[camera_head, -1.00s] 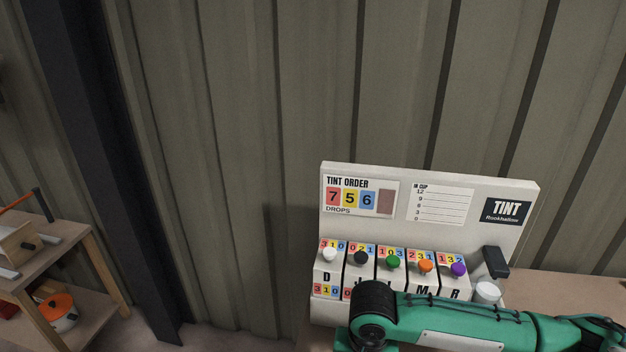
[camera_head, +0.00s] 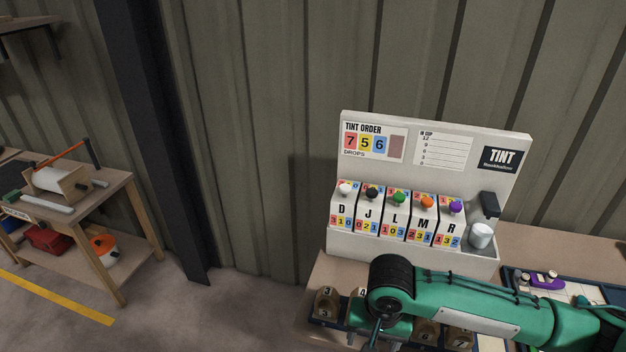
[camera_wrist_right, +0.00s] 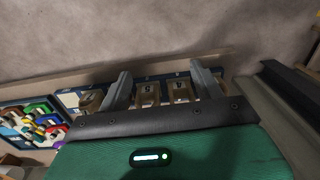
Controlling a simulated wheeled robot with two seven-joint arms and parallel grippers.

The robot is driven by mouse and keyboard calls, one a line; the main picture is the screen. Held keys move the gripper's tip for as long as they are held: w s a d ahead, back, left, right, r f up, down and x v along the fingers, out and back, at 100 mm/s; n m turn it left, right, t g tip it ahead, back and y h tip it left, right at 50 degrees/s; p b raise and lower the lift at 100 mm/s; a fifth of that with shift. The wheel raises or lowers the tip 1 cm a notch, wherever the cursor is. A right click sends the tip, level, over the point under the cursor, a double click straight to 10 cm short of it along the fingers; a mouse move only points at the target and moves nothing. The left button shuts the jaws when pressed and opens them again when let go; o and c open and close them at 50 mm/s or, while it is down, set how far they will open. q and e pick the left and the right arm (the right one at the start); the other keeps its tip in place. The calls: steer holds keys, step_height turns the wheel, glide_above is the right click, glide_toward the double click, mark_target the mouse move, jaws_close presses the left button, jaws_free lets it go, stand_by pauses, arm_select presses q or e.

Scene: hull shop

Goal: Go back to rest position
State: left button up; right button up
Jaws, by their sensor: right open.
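My right arm, green, reaches in from the right in the head view, in front of the tint dispenser and over the bench. Its black wrist is at the lower middle, and its jaw tips are not clear there. In the right wrist view my right gripper (camera_wrist_right: 162,84) has its two grey fingers spread wide apart with nothing clearly held; numbered wooden blocks (camera_wrist_right: 150,96) show beyond and between them. My left gripper is in neither view.
The tint dispenser (camera_head: 430,150) stands against the wall, with coloured knobs and a white cup (camera_head: 481,236) at its right. Numbered blocks (camera_head: 327,302) sit below my arm. A tray (camera_head: 572,285) with coloured pieces lies right. A wooden cart (camera_head: 112,190) stands left, with open floor between.

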steer(key=s+a+f+n+t+y, duration=0.1)
steer(key=s+a+n+t+y, duration=0.1)
steer(key=s+a+n+y, duration=0.35)
steer(key=s+d+f+t+h, duration=0.1)
steer(key=s+d+f+h, duration=0.25)
steer(key=d, duration=0.45)
steer(key=s+d+f+h, duration=0.2)
steer(key=s+d+f, duration=0.25)
steer(key=d, duration=0.45)
step_height(320, 180, down, 30)
steer(key=s+g, duration=0.1)
steer(key=s, duration=0.1)
steer(key=s+d+f+g, duration=0.1)
steer(key=s+d+f, duration=0.2)
steer(key=s+f, duration=1.5)
steer(key=shift+s+f, duration=0.35)
steer(key=shift+f, duration=0.45)
